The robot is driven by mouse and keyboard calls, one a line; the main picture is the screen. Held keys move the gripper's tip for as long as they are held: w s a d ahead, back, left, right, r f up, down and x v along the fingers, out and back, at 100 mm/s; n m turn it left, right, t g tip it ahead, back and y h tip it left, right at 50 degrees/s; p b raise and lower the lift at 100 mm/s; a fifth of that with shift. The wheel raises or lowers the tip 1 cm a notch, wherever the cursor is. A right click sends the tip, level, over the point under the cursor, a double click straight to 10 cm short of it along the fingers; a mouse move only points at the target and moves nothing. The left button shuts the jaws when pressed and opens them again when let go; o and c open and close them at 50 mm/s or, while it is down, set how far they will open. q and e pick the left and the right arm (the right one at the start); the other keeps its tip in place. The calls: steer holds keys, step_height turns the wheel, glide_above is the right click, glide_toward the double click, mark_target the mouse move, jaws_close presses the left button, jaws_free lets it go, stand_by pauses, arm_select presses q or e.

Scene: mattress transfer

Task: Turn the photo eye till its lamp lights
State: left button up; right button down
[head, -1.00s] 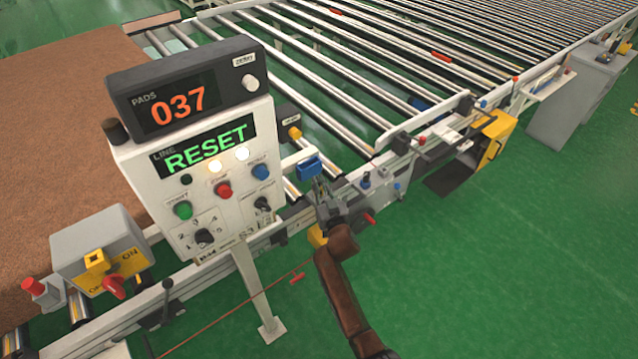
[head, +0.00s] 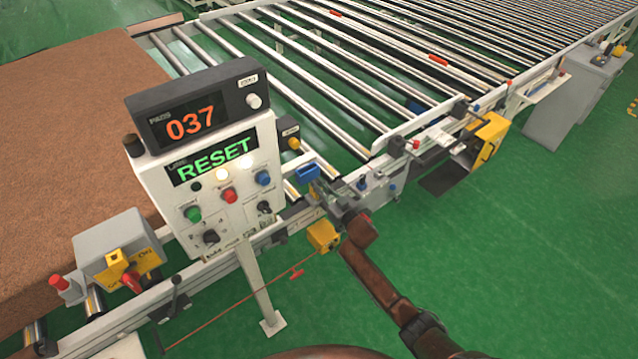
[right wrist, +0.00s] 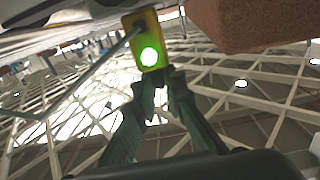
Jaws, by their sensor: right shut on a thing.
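The photo eye (right wrist: 148,35) shows in the right wrist view as a small yellow-faced housing with a dark window and a round lamp (right wrist: 150,57) glowing bright green. In the head view a blue block (head: 307,173) at my fingertips appears to be the same unit, beside the conveyor rail; its lamp is hidden there. My right gripper (head: 318,189) is shut on the photo eye, and its fingers (right wrist: 158,78) meet at the housing's edge in the right wrist view. My left gripper is not in view.
A control panel (head: 150,178) reading 037 and RESET stands left of my right gripper. A yellow box (head: 323,236) with a red cord hangs just below. A brown mattress pad (head: 70,150) lies at left. Green floor at right is open.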

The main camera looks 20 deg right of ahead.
steer(key=shift+r+y, duration=0.1)
steer(key=shift+y, duration=0.2)
steer(key=c, duration=2)
jaws_free()
steer(key=v, duration=1.2)
